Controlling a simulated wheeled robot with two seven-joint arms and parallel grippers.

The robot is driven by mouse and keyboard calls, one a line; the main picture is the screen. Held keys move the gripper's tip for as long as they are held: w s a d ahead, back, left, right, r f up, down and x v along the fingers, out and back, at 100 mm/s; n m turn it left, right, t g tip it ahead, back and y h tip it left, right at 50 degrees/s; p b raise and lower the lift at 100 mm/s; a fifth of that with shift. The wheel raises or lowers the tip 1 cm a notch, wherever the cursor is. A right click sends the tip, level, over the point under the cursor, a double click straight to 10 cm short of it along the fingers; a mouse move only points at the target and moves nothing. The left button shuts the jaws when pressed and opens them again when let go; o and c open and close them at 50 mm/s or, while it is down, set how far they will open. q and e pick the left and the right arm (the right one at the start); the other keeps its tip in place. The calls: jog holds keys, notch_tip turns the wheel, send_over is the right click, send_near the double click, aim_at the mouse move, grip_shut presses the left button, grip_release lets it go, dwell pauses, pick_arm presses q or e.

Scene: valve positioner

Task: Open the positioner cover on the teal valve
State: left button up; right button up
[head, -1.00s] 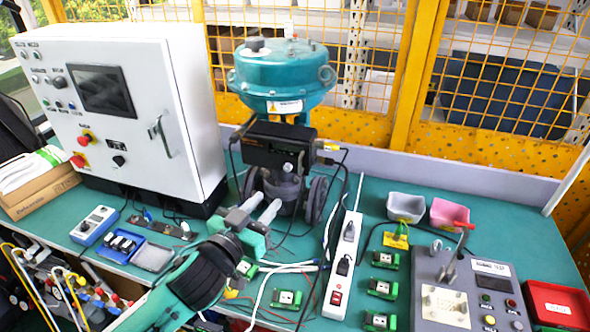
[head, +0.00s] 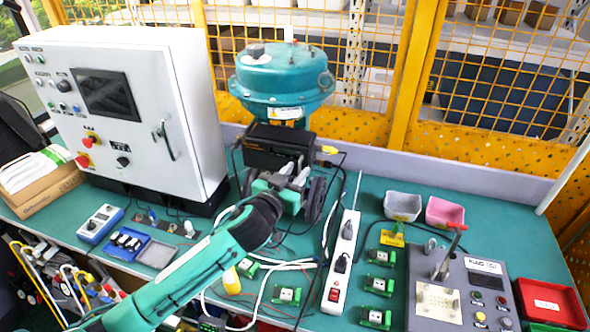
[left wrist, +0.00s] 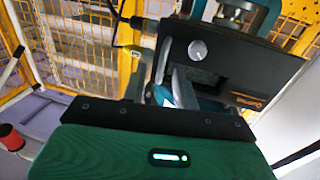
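The teal valve (head: 283,75) stands at the back of the bench, its round teal top above a black positioner box (head: 277,146). In the left wrist view the box (left wrist: 240,62) fills the upper right, with a round silver knob and a dark recess on its face. I cannot tell a gap at its cover. My left gripper (head: 294,170) is at the lower front of the positioner, its two silver fingers apart with no object seen between them. In the left wrist view the fingers (left wrist: 158,82) reach up close to the box; contact cannot be told. My right gripper is not in view.
A white control cabinet (head: 130,110) stands left of the valve. A white power strip (head: 342,262), green modules and cables lie to the right and in front. Grey and pink bins (head: 403,206) and a grey test panel (head: 462,290) are farther right. Yellow mesh fencing is behind.

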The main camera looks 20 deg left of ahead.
pick_arm(q)
grip_shut()
dwell(0.3)
